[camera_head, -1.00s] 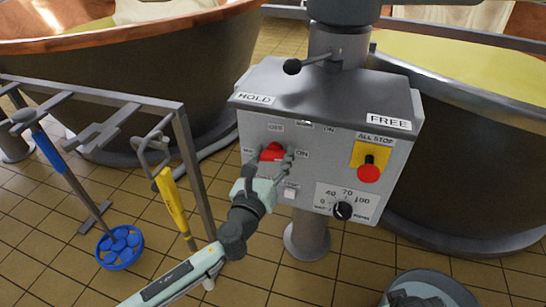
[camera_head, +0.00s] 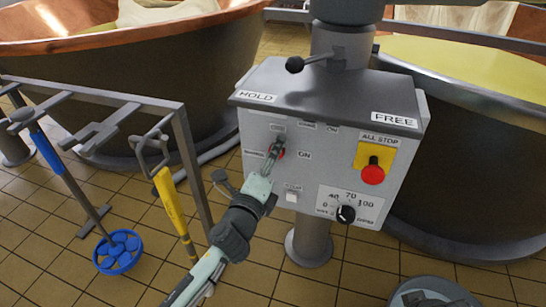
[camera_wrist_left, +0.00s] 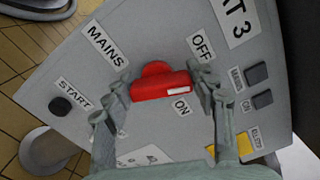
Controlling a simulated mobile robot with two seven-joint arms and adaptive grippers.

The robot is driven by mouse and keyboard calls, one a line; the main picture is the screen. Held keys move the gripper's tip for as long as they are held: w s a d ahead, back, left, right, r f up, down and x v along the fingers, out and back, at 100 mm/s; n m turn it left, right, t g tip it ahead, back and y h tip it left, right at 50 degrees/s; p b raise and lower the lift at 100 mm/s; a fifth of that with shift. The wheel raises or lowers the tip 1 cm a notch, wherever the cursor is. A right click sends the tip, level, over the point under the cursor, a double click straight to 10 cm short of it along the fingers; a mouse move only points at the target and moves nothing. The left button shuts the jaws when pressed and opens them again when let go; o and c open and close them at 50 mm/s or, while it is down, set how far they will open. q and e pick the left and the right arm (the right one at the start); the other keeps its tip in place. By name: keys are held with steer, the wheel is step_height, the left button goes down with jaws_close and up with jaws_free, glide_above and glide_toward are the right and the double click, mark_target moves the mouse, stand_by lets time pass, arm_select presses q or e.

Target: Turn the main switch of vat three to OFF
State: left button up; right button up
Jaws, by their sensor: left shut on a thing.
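The red main switch (camera_head: 281,154) is on the grey control box (camera_head: 228,160), with OFF above it and ON to its right. It is mostly hidden behind my left gripper (camera_head: 272,158) in the head view. In the left wrist view the red switch (camera_wrist_left: 160,83) lies between the two fingers of the left gripper (camera_wrist_left: 162,84), which is shut on its ends. Its white mark (camera_wrist_left: 178,91) is at the end between the OFF label (camera_wrist_left: 200,47) and the ON label (camera_wrist_left: 181,107), nearer ON. A "T 3" label (camera_wrist_left: 238,22) shows there. My right gripper is not in view.
A black-knobbed lever (camera_head: 295,65) is above. A rack (camera_head: 150,100) with blue and yellow tools stands left. Vats (camera_head: 460,150) flank the box.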

arm_select(q)
steer(key=shift+w+a+r+n, duration=0.1)
steer(key=shift+n, duration=1.9)
steer(key=o, duration=1.2)
steer(key=shift+s+a+f, duration=0.1)
steer(key=shift+s+f, duration=0.1)
steer(key=shift+s, duration=0.15)
steer(key=v, duration=1.1)
steer(key=shift+s+a+r, duration=0.1)
steer(key=shift+s+r, duration=0.05)
